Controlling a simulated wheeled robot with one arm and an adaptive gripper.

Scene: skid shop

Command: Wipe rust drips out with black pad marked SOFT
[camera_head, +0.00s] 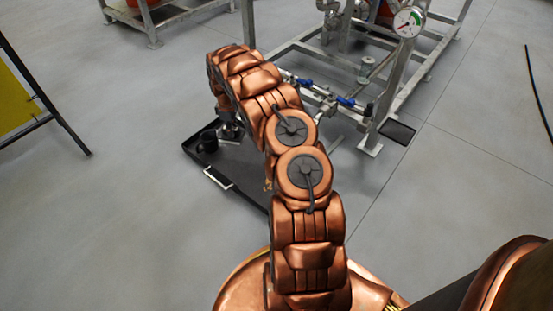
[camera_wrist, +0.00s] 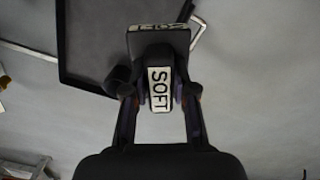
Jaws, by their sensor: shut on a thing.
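My gripper (camera_wrist: 160,80) is shut on the black pad (camera_wrist: 158,42), whose white label reads SOFT in the wrist view. In the head view my gripper (camera_head: 230,130) is over the far left part of a dark, low-rimmed tray (camera_head: 238,158) on the floor. The tray also shows in the wrist view (camera_wrist: 100,42), beyond the pad. I cannot tell whether the pad touches it. Small orange-brown marks (camera_head: 268,185) show beside my arm, seemingly on the tray; they may be rust drips. My arm hides much of the tray.
A black cup-like thing (camera_head: 207,142) is at the tray's left corner, close to my gripper. A pale handle (camera_head: 217,178) is on the near rim. A metal skid frame (camera_head: 370,130) with pipes and blue-handled valves stands behind.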

